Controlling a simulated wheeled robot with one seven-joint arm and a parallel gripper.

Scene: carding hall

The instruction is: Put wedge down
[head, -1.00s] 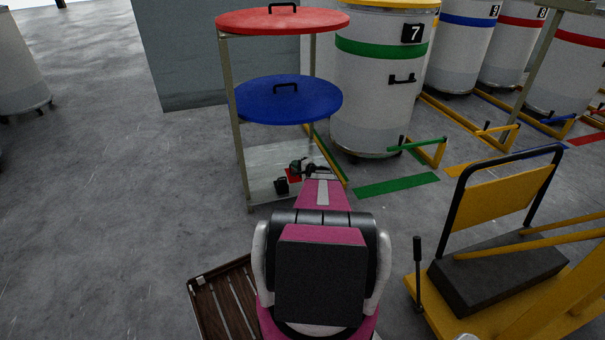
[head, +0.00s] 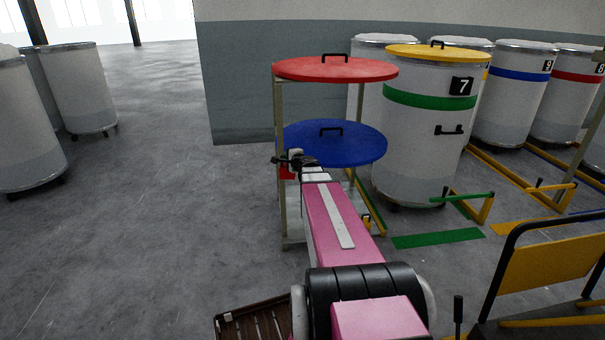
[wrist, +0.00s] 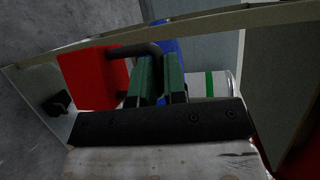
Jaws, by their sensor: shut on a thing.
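The wedge is a red block with a dark bent handle. In the wrist view the red wedge (wrist: 92,78) hangs to the left of my gripper (wrist: 160,75), whose green-padded fingers are shut on the handle. In the head view my gripper (head: 288,160) is beside the rack's left post, overlapping the blue lid's left edge. The red wedge (head: 287,173) shows just below it, partly hidden by the gripper. It looks held off the bottom shelf; its exact distance from the rack is unclear.
The rack holds a red lid (head: 335,69) on top and a blue lid (head: 345,148) below. A small black object (wrist: 58,102) is at the wrist view's left. Can 7 (head: 415,150) stands right of the rack. Open floor (head: 170,220) lies to the left.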

